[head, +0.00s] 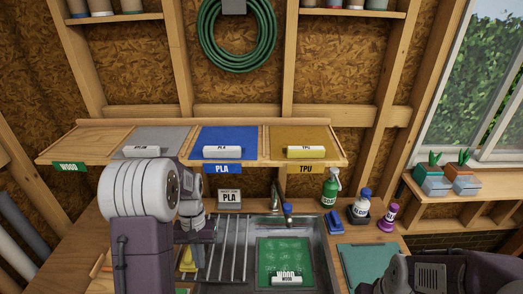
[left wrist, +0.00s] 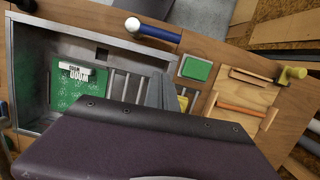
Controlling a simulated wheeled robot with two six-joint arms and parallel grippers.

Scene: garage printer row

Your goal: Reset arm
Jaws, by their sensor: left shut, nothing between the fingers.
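My left arm comes in from the lower left of the head view, with a white round joint and dark purple links. My left gripper (head: 199,240) hangs beside the left part of the sink, near the rack bars. In the left wrist view its grey fingers (left wrist: 162,92) are shut with nothing between them, partly hidden by my own purple link. Part of my right arm shows at the lower right of the head view; its gripper is out of the picture.
A sink (head: 328,270) holds a green plate (head: 262,250) with a WOOD label (head: 286,280) and rack bars (head: 226,252). Behind is a shelf with blue PLA (head: 230,139) and yellow TPU (head: 299,138) mats. Bottles (head: 331,187) stand right of the sink.

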